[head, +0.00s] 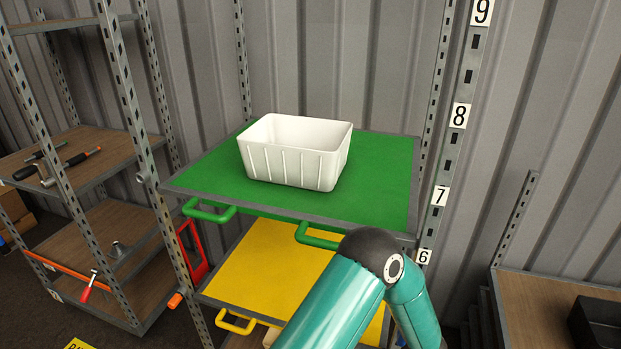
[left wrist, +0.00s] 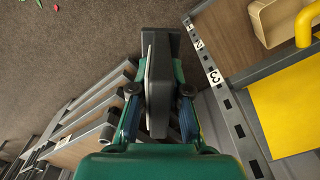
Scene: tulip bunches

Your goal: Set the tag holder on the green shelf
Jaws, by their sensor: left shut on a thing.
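The green shelf (head: 385,180) is the top level of the rack in the middle of the head view. A white ribbed bin (head: 290,165) stands on it, left of centre, and the shelf's right part and front strip are bare. In the left wrist view my left gripper (left wrist: 160,95) is shut on a dark grey, flat-sided thing (left wrist: 158,65), which I take to be the tag holder. It sticks out beyond the fingers, over the floor beside the rack. Neither gripper shows in the head view. My right gripper is not in view.
Green handles (head: 208,210) stick out at the shelf's front. A yellow shelf (head: 262,265) lies below. A numbered upright (head: 450,150) stands at the right. A wooden rack with tools (head: 70,160) is at the left, and a dark tray (head: 598,322) is at the lower right.

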